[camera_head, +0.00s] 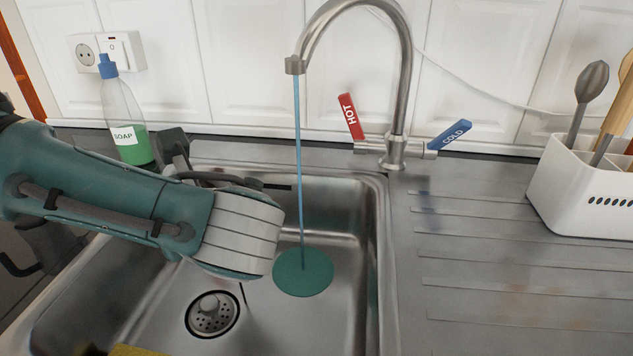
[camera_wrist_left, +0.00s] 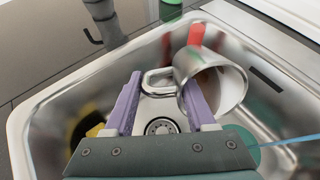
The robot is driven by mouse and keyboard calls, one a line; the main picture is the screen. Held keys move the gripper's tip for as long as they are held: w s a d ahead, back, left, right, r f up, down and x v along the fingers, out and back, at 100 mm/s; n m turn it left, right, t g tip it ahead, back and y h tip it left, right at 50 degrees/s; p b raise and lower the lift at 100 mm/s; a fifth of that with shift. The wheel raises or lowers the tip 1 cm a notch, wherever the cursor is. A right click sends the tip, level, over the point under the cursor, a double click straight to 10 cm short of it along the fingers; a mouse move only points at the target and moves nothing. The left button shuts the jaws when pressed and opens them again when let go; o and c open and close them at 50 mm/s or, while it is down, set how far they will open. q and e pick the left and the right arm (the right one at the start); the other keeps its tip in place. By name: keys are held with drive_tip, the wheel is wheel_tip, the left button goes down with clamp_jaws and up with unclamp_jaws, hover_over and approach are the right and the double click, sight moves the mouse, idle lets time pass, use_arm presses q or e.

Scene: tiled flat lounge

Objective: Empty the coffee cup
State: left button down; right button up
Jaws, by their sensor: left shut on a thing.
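The coffee cup (camera_wrist_left: 228,87) is a shiny metal mug, seen in the left wrist view. It is tipped on its side, its mouth facing right, with brown on the inside. My left gripper (camera_wrist_left: 160,85) has its purple fingers on the cup's handle and holds it over the sink (camera_wrist_left: 45,105). In the head view my left arm reaches in from the left over the sink (camera_head: 345,185) and hides the cup and fingers. A thin blue water stream (camera_head: 299,150) falls from the tap (camera_head: 405,70) to the right of my wrist. My right gripper is not in view.
A green disc (camera_head: 303,272) lies under the stream, near the drain (camera_head: 212,314). Red HOT (camera_head: 350,116) and blue COLD (camera_head: 450,135) levers flank the tap. A soap bottle (camera_head: 125,120) stands behind my arm. A white utensil holder (camera_head: 585,190) stands right; the ribbed drainer (camera_head: 500,260) is clear.

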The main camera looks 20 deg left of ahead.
use_arm(q)
drive_tip(key=shift+d+r+t+y+b, duration=0.15)
drive_tip(key=shift+r+t+y+b, duration=0.2)
drive_tip(key=shift+y, duration=0.55)
idle(0.7)
drive_tip(key=shift+s+d+r+t+y+b, duration=0.15)
drive_tip(key=shift+s+d+t+y+b, duration=0.1)
drive_tip(key=shift+d+y, duration=0.15)
drive_tip(key=shift+s+d+r+t+y+b, duration=0.1)
drive_tip(key=shift+d+y+b, duration=0.15)
drive_tip(key=shift+y, duration=0.25)
idle(0.5)
drive_tip(key=shift+d+r+t+y+b, duration=0.25)
drive_tip(key=shift+y+b, duration=0.2)
drive_tip(key=shift+y, duration=0.25)
idle(0.5)
